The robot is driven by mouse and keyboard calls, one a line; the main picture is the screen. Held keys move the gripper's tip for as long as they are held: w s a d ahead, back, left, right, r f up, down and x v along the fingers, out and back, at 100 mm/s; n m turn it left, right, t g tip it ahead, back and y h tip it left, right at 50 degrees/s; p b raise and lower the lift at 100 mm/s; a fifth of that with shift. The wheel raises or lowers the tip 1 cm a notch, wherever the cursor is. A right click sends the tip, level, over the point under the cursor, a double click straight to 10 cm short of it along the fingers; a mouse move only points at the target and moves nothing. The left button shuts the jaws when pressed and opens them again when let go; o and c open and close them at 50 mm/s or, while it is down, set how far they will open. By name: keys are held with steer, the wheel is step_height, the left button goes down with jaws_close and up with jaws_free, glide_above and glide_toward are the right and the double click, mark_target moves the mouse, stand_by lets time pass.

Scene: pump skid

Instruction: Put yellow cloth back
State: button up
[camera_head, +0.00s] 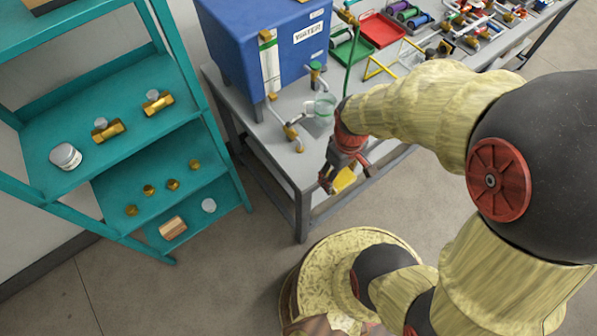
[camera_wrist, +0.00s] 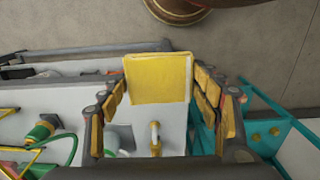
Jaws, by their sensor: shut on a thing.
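The yellow cloth (camera_wrist: 158,78) is a flat, folded square with pale edges. It sits between the fingers of my gripper (camera_wrist: 165,95) in the wrist view, and my gripper is shut on it. In the head view the cloth (camera_head: 343,180) shows as a small yellow patch at the end of my gripper (camera_head: 335,178). There my gripper hangs beside the front edge of the grey bench (camera_head: 300,185), with the floor in view below. My gripper's body hides part of the cloth in the head view.
A blue water tank (camera_head: 270,45) stands on the bench, with a brass tap (camera_head: 292,132) and a glass beaker (camera_head: 324,104) near it. Green (camera_head: 350,52) and red (camera_head: 381,29) trays lie behind. A teal shelf (camera_head: 60,125) with brass fittings stands left. Floor between shelf and bench is clear.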

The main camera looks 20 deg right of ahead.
steer(key=w+a+f+b, duration=0.1)
steer(key=w+a+f, duration=0.25)
steer(key=w, duration=0.35)
steer(key=b, duration=0.1)
glide_above(306, 171)
steer(key=f, duration=0.5)
steer(key=shift+s+d, duration=0.2)
steer(key=shift+s, duration=0.2)
steer(key=shift+w+a+f+b, duration=0.15)
steer(key=shift+f+b, duration=0.1)
steer(key=shift+f, duration=0.4)
steer(key=shift+w+d+f+b, duration=0.1)
steer(key=shift+f+b, duration=0.1)
steer(key=shift+f, duration=0.45)
steer(key=shift+w+a+f+b, duration=0.15)
steer(key=shift+f+b, duration=0.1)
steer(key=shift+f, duration=0.4)
steer(key=shift+f, duration=0.2)
steer(key=o, duration=1.2)
